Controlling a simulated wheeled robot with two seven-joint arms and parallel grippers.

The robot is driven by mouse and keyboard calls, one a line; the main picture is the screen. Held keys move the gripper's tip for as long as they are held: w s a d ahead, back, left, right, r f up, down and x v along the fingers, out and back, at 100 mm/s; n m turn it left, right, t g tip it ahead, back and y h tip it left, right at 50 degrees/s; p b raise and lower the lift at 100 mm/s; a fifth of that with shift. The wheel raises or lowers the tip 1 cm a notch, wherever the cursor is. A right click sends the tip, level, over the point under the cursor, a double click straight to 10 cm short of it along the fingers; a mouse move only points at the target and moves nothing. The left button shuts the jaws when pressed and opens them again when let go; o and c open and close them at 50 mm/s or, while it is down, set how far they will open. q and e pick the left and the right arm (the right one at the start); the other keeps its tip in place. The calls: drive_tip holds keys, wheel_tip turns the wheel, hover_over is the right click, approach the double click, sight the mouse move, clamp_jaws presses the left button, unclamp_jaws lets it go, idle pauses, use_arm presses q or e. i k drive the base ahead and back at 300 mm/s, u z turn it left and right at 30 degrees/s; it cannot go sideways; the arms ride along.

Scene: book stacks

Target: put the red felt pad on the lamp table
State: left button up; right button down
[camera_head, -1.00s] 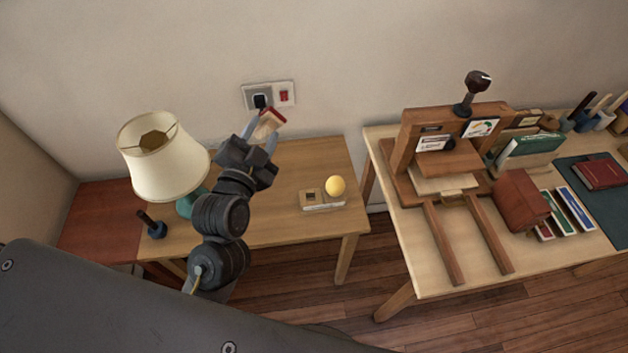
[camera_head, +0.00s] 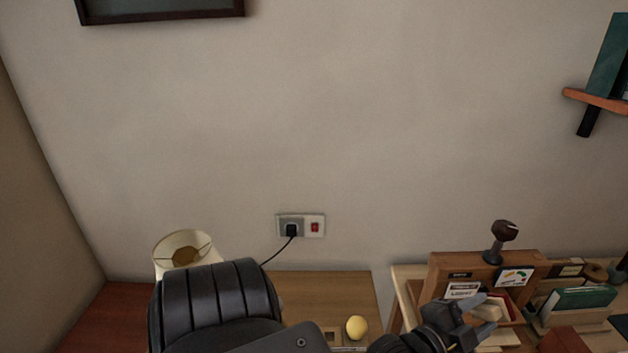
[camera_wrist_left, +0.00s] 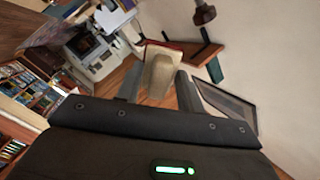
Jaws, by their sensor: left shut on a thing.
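My left gripper (camera_head: 478,317) is at the lower right of the head view, in front of the wooden book press on the right table. It is shut on a small tan block with a red face, apparently the red felt pad (camera_wrist_left: 158,73), which shows between the fingers in the left wrist view. In the head view the pad is partly hidden by the fingers. The lamp table (camera_head: 310,287) is at the lower middle, mostly hidden by my arm. The lamp (camera_head: 165,262) with its cream shade stands at its left. My right gripper is out of view.
A yellow ball (camera_head: 357,327) sits on the lamp table's right part. A wall socket (camera_head: 302,225) with a plug and cord is above. The wooden press (camera_head: 440,271), a green book (camera_head: 582,300) and other items crowd the right table. A shelf (camera_head: 597,100) juts from the wall.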

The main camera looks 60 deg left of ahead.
sight(352, 292)
drive_tip(key=u, duration=0.05)
drive_tip(key=k, duration=0.45)
drive_tip(key=u, duration=0.85)
drive_tip(key=i, duration=0.5)
